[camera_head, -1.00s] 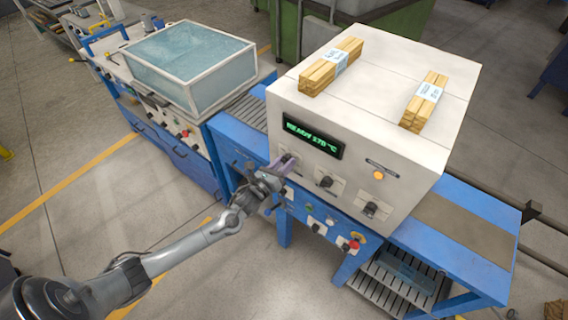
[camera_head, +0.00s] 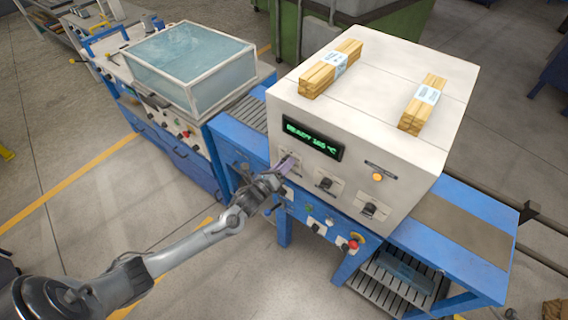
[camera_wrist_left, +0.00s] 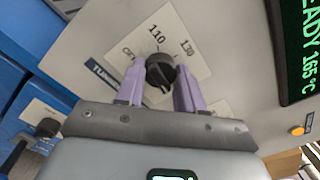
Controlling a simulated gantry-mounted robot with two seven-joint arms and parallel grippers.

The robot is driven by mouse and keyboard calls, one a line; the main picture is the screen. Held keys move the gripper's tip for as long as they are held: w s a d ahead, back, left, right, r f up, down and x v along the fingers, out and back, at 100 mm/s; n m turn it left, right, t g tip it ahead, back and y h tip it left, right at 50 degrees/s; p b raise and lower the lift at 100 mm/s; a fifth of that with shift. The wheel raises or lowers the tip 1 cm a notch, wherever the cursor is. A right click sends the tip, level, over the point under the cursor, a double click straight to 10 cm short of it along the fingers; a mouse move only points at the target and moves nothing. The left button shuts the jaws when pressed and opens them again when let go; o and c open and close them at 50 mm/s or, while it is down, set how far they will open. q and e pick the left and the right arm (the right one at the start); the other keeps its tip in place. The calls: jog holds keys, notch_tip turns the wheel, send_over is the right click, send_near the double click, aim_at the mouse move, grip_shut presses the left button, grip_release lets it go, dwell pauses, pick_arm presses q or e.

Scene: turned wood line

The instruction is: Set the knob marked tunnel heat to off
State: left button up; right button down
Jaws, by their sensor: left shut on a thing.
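The black knob (camera_wrist_left: 160,70) sits on a white dial plate (camera_wrist_left: 187,42) on the oven's front. The plate shows 110 and 130, a partly covered word at its left corner, and a blue label beginning "TUN". A short white mark shows at the knob's lower edge; the setting it points to cannot be read. My left gripper (camera_head: 287,164) is at the leftmost knob under the display. In the left wrist view its purple fingers (camera_wrist_left: 160,66) are shut on the knob, one on each side. My right gripper is out of view.
The green display (camera_head: 312,138) reads READY 165 °C. Two more black knobs (camera_head: 325,184) (camera_head: 369,210) are to the right, with an orange lamp (camera_head: 377,177) above. A red button (camera_head: 353,244) is on the blue frame below. Wood bundles (camera_head: 331,69) lie on the oven top.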

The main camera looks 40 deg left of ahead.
pick_arm(q)
jog(key=shift+m+p, duration=3.95)
jog(key=shift+m, duration=10.25)
jog(key=o, duration=1)
jog(key=shift+o, duration=0.2)
